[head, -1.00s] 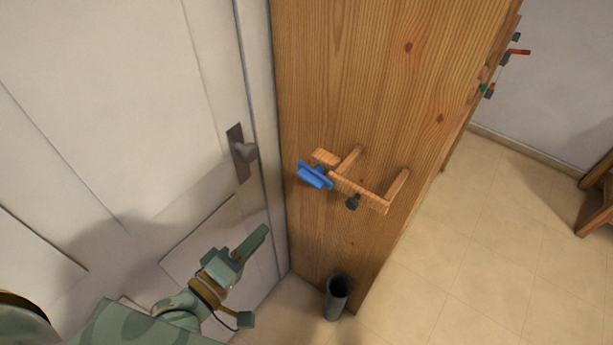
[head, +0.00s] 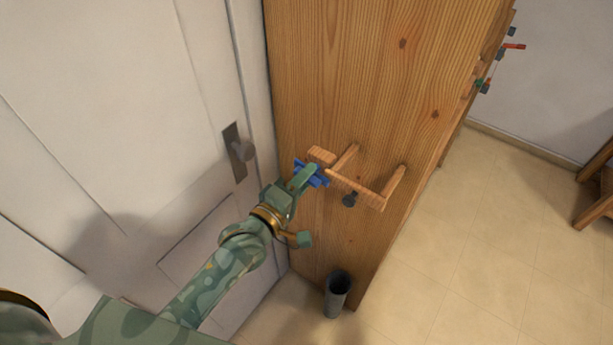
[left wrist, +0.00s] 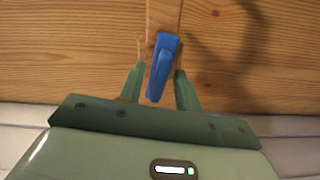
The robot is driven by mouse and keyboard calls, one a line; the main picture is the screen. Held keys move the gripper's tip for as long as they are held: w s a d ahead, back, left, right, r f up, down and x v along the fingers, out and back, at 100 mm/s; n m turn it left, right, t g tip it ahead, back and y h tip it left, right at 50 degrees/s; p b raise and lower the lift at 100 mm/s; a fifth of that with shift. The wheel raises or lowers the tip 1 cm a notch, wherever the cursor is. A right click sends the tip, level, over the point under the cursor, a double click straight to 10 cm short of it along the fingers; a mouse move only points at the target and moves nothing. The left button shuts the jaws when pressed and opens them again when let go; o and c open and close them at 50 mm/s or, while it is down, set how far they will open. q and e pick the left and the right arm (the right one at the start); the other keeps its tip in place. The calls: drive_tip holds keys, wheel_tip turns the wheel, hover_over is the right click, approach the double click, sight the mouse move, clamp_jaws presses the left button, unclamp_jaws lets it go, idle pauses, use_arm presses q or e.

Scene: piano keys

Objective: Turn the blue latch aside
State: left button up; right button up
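The blue latch (head: 312,173) sits at the left end of a wooden bracket on the side of a tall wooden cabinet. My left gripper (head: 305,178) is at the latch and covers part of it in the head view. In the left wrist view the latch (left wrist: 162,68) lies between the two green fingers of my left gripper (left wrist: 159,88). The fingers are apart, one on each side of the latch, and the left one shows a gap to it. Whether the right finger touches it, I cannot tell. My right gripper is not in view.
A white door with a grey handle (head: 238,150) is close on the left. A dark cylinder (head: 337,294) stands on the floor below.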

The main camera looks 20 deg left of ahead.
use_arm(q)
drive_tip(key=shift+w+d, duration=0.15)
drive_tip(key=shift+w, duration=0.2)
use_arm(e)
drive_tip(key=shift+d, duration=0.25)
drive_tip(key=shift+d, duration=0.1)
use_arm(q)
clamp_jaws()
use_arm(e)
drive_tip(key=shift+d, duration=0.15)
